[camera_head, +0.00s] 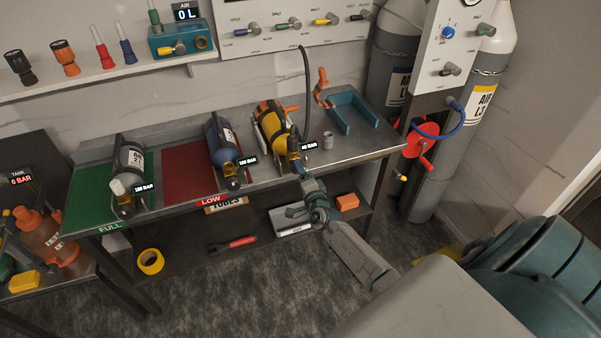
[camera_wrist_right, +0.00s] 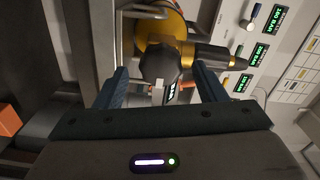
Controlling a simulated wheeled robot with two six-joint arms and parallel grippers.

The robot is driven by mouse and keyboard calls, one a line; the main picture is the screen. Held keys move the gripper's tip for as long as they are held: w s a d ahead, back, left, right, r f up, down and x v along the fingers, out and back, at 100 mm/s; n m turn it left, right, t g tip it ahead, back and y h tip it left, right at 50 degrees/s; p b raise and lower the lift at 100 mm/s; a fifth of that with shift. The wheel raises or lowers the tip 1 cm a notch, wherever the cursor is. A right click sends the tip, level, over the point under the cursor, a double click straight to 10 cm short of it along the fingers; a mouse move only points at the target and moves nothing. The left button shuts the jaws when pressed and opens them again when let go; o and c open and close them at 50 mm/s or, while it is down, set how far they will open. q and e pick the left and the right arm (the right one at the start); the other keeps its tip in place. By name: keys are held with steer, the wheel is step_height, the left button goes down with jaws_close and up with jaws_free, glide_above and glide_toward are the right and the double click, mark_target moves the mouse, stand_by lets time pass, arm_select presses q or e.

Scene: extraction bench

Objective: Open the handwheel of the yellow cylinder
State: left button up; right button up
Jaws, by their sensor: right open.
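The yellow cylinder (camera_head: 271,124) lies in a cradle on the right part of the metal bench, its valve end toward me. In the right wrist view its yellow body (camera_wrist_right: 160,28) is at the top, with the dark round handwheel (camera_wrist_right: 158,64) in front. My right gripper (camera_head: 301,172) is at the valve end in the head view, hiding part of it. In the wrist view the open right gripper (camera_wrist_right: 161,76) has one finger on each side of the handwheel, with gaps visible; exact depth is unclear. My left gripper is not in view.
A blue cylinder (camera_head: 221,142) and a grey cylinder (camera_head: 129,170) lie to the left. A black hose (camera_head: 306,80) rises beside the yellow cylinder. A teal U-shaped bracket (camera_head: 349,110) and a small metal cup (camera_head: 327,141) are to its right. A red hand reel (camera_head: 420,142) stands past the bench edge.

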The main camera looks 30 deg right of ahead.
steer(key=v, duration=1)
steer(key=shift+w, duration=0.1)
steer(key=s+f+m+g+b, duration=0.1)
steer(key=s+f+m+g, duration=0.2)
steer(key=s+f+m, duration=0.45)
steer(key=s+f+m+g, duration=0.35)
steer(key=f+m, duration=0.55)
steer(key=f, duration=0.4)
steer(key=s+f+m+g+b, duration=0.1)
steer(key=s+f+m+g, duration=0.1)
steer(key=s+f+m, duration=0.55)
steer(key=s+a+f+m+g+y, duration=0.1)
steer(key=s+a+f+m+g, duration=0.1)
steer(key=s+f+m, duration=0.5)
steer(key=s+a+f+m+g+y+b, duration=0.1)
steer(key=s+a+f+m+g, duration=0.2)
steer(key=s+f+m, duration=0.4)
steer(key=s+a+f+m+g+y+b, duration=0.1)
steer(key=s+a+f+m+g, duration=0.2)
steer(key=s+f+m, duration=0.4)
steer(key=s+m, duration=0.8)
steer(key=s, duration=0.1)
steer(key=shift+s+a+m, duration=0.15)
steer(key=shift+a+m, duration=0.15)
steer(key=shift+a, duration=0.1)
